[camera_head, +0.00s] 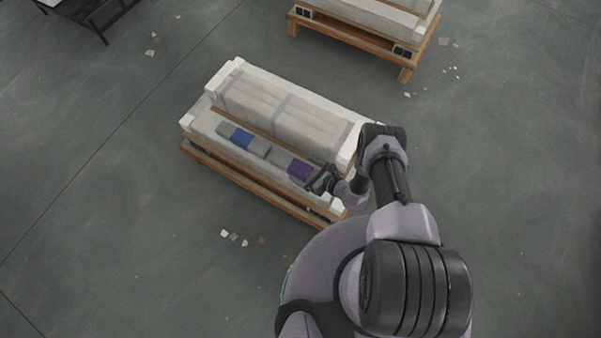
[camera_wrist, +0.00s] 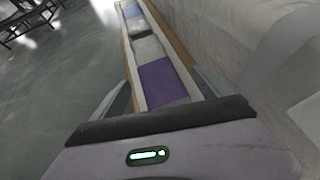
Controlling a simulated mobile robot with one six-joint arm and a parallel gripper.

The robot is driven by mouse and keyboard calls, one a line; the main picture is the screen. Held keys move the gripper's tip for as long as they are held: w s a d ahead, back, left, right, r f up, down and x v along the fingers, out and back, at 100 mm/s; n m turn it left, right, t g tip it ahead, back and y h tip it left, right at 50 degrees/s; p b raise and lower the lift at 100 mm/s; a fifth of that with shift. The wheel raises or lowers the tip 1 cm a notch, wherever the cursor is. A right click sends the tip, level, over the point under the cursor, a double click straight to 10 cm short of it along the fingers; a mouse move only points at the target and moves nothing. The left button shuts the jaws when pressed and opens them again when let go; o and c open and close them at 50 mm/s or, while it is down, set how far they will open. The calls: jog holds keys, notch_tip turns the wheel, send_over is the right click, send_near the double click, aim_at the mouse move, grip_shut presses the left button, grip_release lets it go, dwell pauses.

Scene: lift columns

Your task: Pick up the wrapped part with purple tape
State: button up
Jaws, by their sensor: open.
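The wrapped part with purple tape (camera_head: 299,169) lies on the front ledge of the pallet load in the head view, near its right end. Its purple band (camera_wrist: 166,84) shows in the middle of the wrist view, with grey wrapping beyond it. My gripper (camera_head: 318,182) is just to the right of this part in the head view. In the wrist view its fingers stand apart on either side of the purple band, with nothing held. The near end of the part is partly hidden by my gripper body. I cannot tell the gap in height.
A wrapped part with blue tape (camera_head: 242,138) lies on the same ledge, left of the purple one. A long wrapped bundle (camera_head: 283,107) stands behind both, beside my gripper. A second loaded pallet (camera_head: 352,39) is at the back. Scraps (camera_head: 234,237) litter the floor.

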jog(key=shift+w+a+f, duration=0.15)
jog(key=shift+w+a, duration=0.1)
grip_shut()
dwell(0.3)
